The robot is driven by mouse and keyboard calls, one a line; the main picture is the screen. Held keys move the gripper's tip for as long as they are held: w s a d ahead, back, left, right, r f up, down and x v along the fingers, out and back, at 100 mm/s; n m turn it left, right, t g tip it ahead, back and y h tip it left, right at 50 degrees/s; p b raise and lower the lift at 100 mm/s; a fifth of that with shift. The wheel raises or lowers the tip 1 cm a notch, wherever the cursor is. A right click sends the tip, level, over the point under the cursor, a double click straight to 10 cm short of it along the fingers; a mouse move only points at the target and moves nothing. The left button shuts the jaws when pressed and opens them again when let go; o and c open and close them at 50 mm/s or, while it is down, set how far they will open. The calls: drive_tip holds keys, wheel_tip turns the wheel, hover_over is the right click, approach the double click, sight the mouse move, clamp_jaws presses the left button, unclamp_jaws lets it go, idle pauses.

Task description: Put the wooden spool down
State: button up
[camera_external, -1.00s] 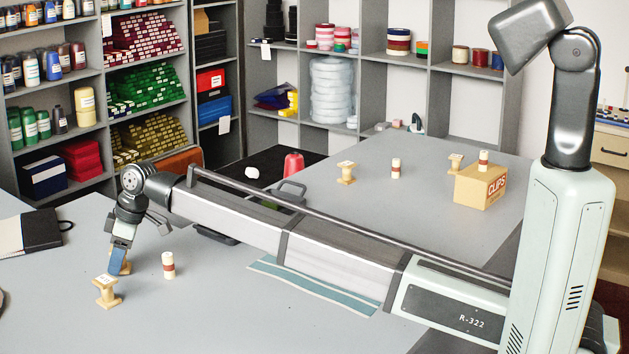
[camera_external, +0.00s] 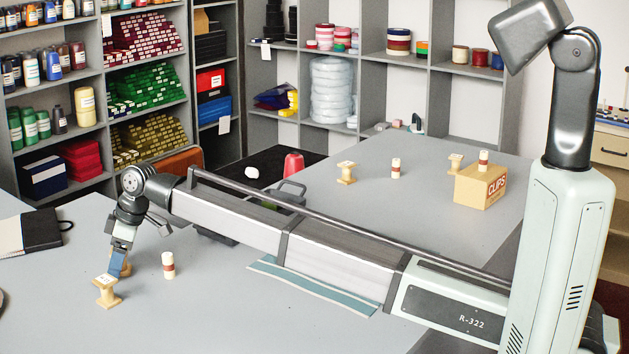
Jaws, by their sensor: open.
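My gripper (camera_external: 117,262) points down at the left of the near counter, with its jaws open. A wooden spool (camera_external: 126,268) stands on the counter at the fingers, partly hidden behind them. I cannot tell whether a finger touches it.
A cream cylinder with a red-brown band (camera_external: 168,266) stands close to the right of my gripper. A dark folder (camera_external: 38,232) lies at the left. A clips box (camera_external: 480,187) is on the far counter.

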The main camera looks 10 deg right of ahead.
drive_tip(key=v, duration=1.2)
idle(0.3)
